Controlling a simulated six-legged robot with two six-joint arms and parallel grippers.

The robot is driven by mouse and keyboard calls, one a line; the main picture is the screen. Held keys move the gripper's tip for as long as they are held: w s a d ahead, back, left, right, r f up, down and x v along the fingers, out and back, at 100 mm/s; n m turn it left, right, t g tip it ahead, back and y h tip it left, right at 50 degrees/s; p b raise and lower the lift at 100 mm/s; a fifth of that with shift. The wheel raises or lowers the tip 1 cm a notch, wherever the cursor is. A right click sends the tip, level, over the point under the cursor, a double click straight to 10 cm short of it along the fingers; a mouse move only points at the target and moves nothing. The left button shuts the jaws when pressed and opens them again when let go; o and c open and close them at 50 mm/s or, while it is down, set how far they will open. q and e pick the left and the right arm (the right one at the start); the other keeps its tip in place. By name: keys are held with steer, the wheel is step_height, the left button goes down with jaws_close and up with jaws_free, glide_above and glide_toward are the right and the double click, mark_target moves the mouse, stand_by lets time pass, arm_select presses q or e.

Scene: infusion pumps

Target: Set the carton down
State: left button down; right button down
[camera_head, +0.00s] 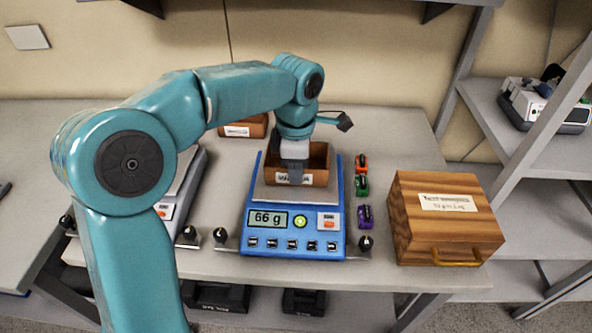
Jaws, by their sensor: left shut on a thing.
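The carton (318,179), a small open brown box with a white label, is at the plate of the blue scale (252,244). It looks upright; the picture does not clearly show whether its base touches the plate. The scale's display reads 66 g. My left gripper (294,174) points down at the carton's front wall and is shut on it. The gripper hides part of the label and the inside of the carton. My right gripper is not in view.
Small orange (361,164), green (361,185) and purple (365,216) toy cars stand right of the scale. A wooden box (445,228) is further right. Another brown box (245,127) is behind. A second scale (184,193) is left, partly hidden by my arm.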

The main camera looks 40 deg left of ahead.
arm_select(q)
steer(key=shift+s+r, duration=0.2)
steer(key=shift+s, duration=0.05)
steer(key=shift+f, duration=0.15)
steer(key=c, duration=1.3)
jaws_free()
steer(key=shift+w+f, duration=0.1)
steer(key=shift+w, duration=0.1)
steer(key=shift+o, duration=0.2)
steer(key=shift+s, duration=0.1)
steer(key=shift+r, duration=0.4)
step_height(320, 180, up, 12)
steer(key=p, duration=0.2)
steer(key=shift+f, duration=0.15)
